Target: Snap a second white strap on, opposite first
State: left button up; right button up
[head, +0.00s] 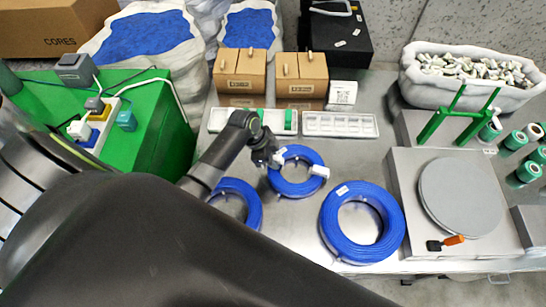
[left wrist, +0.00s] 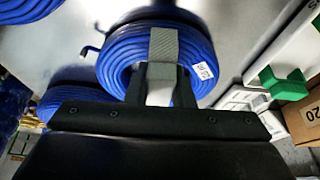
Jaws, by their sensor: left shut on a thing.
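A small blue cable coil (head: 290,189) lies on the metal table between two other blue coils. A white strap (head: 319,171) sits across its right side. My left gripper (head: 274,160) is at the coil's upper left side, roughly across from that strap. Whether this strap is closed beneath the coil is hidden. My right gripper is not in view.
A large blue coil (head: 335,232) lies to the right, and another coil (head: 250,205) is partly behind my arm. White trays (head: 340,125) and cardboard boxes (head: 302,75) stand behind. A grey turntable (head: 460,195) is at right. A bin of white pieces (head: 415,70) stands at back right.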

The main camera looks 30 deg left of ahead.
aim_at(280, 157)
pick_arm(q)
jog(key=shift+f, duration=0.35)
dwell(0.7)
jog(key=o, duration=0.6)
jog(key=shift+o, duration=0.4)
jog(key=o, duration=0.5)
jog(key=shift+r, duration=0.1)
notch_tip(280, 157, up, 7)
jog(key=p, duration=0.7)
